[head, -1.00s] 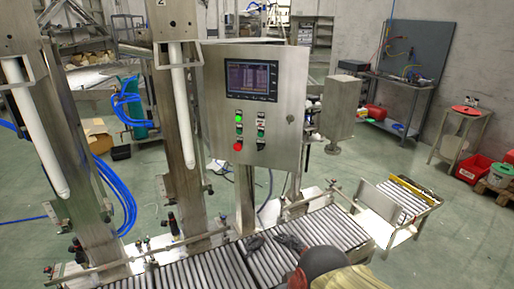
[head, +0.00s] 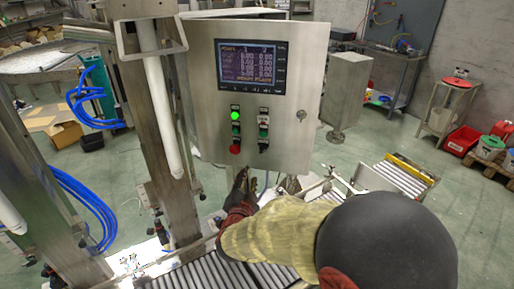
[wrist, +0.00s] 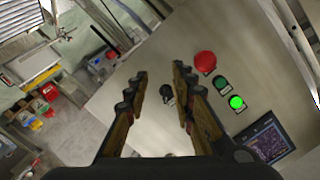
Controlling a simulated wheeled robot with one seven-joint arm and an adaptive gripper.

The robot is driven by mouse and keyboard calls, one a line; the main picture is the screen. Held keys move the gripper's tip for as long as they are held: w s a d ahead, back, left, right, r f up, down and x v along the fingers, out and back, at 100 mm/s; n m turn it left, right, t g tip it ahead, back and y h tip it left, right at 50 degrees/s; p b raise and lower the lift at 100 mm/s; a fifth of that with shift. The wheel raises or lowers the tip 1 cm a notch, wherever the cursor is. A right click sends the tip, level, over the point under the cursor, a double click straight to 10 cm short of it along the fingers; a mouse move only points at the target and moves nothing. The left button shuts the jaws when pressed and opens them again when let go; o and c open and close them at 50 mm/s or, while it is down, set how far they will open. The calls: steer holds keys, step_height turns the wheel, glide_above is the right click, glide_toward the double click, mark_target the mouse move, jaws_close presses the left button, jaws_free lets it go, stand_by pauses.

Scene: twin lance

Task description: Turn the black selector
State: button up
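The black selector (head: 263,146) is at the bottom of the right column of controls on the grey steel control panel (head: 213,100). In the wrist view the black selector (wrist: 166,92) shows in the gap between my fingers, on the panel face beyond them. My gripper (head: 247,182) is near the panel's lower edge, below the selector in the head view. In the wrist view my gripper (wrist: 160,71) is open, with nothing between its fingers close by. I cannot tell the selector's exact setting.
A red button (head: 235,149) and a lit green lamp (head: 235,116) are left of the selector. A screen (head: 251,66) is above, and a key lock (head: 302,115) is at the right. A steel post with a white tube (head: 159,95) stands left of the panel. A roller conveyor (head: 205,274) runs below.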

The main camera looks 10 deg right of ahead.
mark_target(263, 150)
step_height(263, 150, up, 4)
steer(key=d+m+t+h, duration=0.1)
steer(key=d+m+h, duration=0.1)
steer(key=d, duration=0.1)
steer(key=b+x, duration=0.1)
steer(key=x, duration=0.6)
steer(key=shift+s+d+r+b, duration=0.1)
steer(key=shift+r+b, duration=0.1)
steer(key=shift+b, duration=0.15)
steer(key=c, duration=0.3)
jaws_close()
